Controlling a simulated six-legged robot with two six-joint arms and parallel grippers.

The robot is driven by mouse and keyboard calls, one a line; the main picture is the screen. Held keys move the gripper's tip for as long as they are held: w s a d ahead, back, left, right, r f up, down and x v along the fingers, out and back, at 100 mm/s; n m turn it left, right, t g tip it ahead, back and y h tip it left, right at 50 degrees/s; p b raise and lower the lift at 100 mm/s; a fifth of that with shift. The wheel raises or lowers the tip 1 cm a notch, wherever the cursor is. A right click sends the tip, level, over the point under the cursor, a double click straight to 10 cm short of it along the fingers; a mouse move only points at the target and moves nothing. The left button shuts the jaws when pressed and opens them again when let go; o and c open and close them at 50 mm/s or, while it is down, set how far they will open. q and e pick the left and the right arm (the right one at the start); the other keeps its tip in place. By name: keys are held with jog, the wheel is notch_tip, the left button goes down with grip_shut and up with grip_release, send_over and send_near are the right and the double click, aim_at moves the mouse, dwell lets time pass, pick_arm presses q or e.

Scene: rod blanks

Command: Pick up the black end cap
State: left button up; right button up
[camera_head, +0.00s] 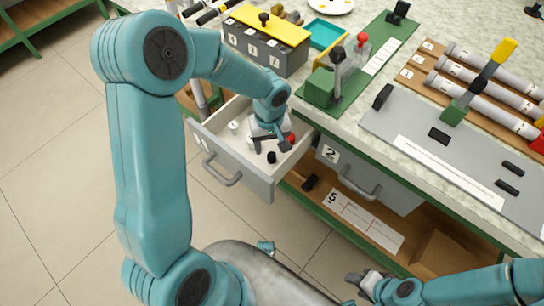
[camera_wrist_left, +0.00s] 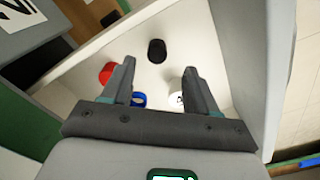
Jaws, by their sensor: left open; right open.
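The black end cap (camera_head: 271,157) lies in the open white-lined drawer (camera_head: 228,158). It also shows in the left wrist view (camera_wrist_left: 156,50), ahead of the fingertips and apart from them. My left gripper (camera_head: 270,143) reaches down into the drawer, open and empty, and its two fingers show in the left wrist view (camera_wrist_left: 159,68). A red cap (camera_wrist_left: 106,73) lies beside the left finger. A blue ring-shaped cap (camera_wrist_left: 138,100) and a white cap (camera_wrist_left: 176,99) lie between and behind the fingers. My right gripper (camera_head: 352,289) is open, low in front of the bench.
The drawer walls close in around the left gripper. A shut drawer marked 2 (camera_head: 368,178) is to the right. The bench top holds a yellow-topped grey box (camera_head: 262,45), a green fixture (camera_head: 322,88) and grey tubes (camera_head: 490,85) on a wooden rack.

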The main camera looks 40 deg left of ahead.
aim_at(272, 155)
pick_arm(q)
notch_tip(272, 155, down, 5)
jog(key=shift+w+d+r+b, duration=0.1)
jog(key=shift+w+d+b, duration=0.05)
jog(key=shift+b, duration=0.4)
grip_shut()
